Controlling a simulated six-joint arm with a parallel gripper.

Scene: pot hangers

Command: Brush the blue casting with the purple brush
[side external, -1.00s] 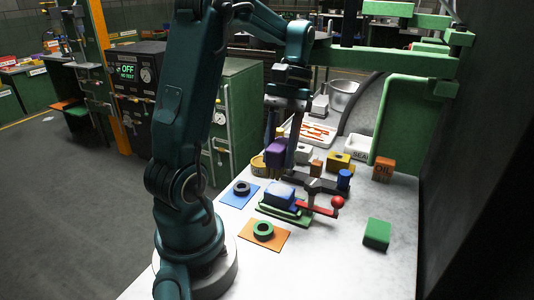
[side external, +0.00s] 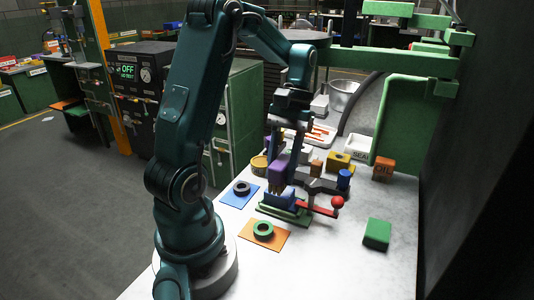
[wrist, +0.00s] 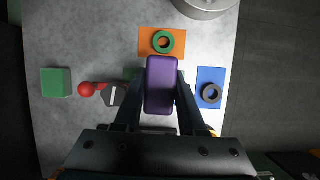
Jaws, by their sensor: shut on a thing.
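My gripper (side external: 279,160) is shut on the purple brush (side external: 278,165), whose tan bristles point down. In the side view the brush is over the blue casting (side external: 280,199), which sits in a green fixture (side external: 290,215) with a red-knobbed lever (side external: 337,201). The bristles appear to be at or just above the casting's top; I cannot tell whether they touch. In the wrist view the purple brush (wrist: 161,85) lies between the fingers (wrist: 158,105) and hides the casting.
An orange mat with a green ring (side external: 263,230) and a blue mat with a dark ring (side external: 241,188) lie to the left. A green block (side external: 377,233) is at the right. The front of the table is clear.

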